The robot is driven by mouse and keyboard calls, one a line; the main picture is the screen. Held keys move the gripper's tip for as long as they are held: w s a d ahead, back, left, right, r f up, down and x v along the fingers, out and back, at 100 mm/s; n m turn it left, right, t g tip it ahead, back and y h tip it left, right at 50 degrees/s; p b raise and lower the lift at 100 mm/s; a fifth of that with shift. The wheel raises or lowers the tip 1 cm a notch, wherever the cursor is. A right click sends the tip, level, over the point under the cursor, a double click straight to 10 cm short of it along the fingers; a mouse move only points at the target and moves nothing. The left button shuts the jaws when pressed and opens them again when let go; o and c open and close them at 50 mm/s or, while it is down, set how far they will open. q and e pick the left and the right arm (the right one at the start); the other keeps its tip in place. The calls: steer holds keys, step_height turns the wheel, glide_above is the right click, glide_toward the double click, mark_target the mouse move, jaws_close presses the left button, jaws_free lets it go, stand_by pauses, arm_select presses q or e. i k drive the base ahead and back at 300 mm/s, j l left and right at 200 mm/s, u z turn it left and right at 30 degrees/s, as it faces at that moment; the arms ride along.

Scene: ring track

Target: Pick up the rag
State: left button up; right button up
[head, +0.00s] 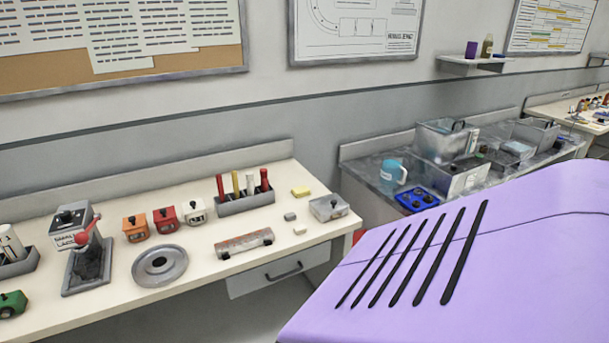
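I cannot make out a rag for certain in the head view. A small pale blue shape (516,149) lies among the grey bins on the right-hand bench, too small to identify. Neither of my grippers is in view.
A grey bench behind holds a blue jug (393,174) and blue tray (417,199). A large purple slotted panel (540,260) fills the right foreground.

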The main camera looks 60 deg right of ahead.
mark_target(303, 190)
steer(key=z, duration=1.9)
steer(key=i+u, duration=0.1)
